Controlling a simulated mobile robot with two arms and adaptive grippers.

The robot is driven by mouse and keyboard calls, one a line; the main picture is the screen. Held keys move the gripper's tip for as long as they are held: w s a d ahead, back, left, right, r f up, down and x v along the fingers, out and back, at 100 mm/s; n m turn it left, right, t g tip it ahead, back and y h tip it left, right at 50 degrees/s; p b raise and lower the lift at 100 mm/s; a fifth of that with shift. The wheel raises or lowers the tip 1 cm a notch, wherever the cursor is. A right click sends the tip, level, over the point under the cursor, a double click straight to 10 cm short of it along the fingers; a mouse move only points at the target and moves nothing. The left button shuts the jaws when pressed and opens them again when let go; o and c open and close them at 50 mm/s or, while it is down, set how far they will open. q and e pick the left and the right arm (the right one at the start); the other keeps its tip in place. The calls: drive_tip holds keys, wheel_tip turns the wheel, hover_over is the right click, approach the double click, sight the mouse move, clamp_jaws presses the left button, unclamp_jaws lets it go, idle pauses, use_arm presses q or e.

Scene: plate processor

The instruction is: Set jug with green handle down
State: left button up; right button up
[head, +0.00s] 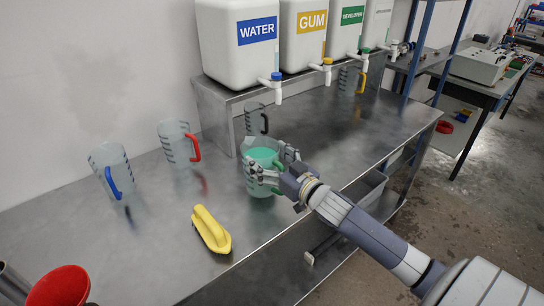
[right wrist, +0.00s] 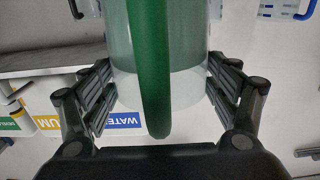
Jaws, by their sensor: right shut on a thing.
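The jug with green handle (head: 259,158) is clear with pale green contents, and stands upright at the middle of the steel bench in the head view. My right gripper (head: 273,165) is shut around its sides, with the handle toward the palm. In the right wrist view the green handle (right wrist: 150,70) runs down the middle, with the clear jug wall (right wrist: 186,85) between the gripper's fingers (right wrist: 160,95). I cannot tell whether its base touches the bench. My left gripper is not in view.
Tanks including WATER (head: 235,35) stand on a raised shelf behind.

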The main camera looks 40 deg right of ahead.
sight(271, 169)
drive_tip(key=shift+f, duration=1.2)
drive_tip(key=o, duration=2)
drive_tip(key=shift+f, duration=0.3)
drive_tip(key=shift+o, duration=0.2)
drive_tip(key=shift+s, duration=0.1)
drive_tip(key=shift+r, duration=0.1)
drive_tip(key=shift+s, duration=0.45)
drive_tip(key=s+b, duration=0.1)
drive_tip(key=s, duration=1)
drive_tip(key=shift+d, duration=0.45)
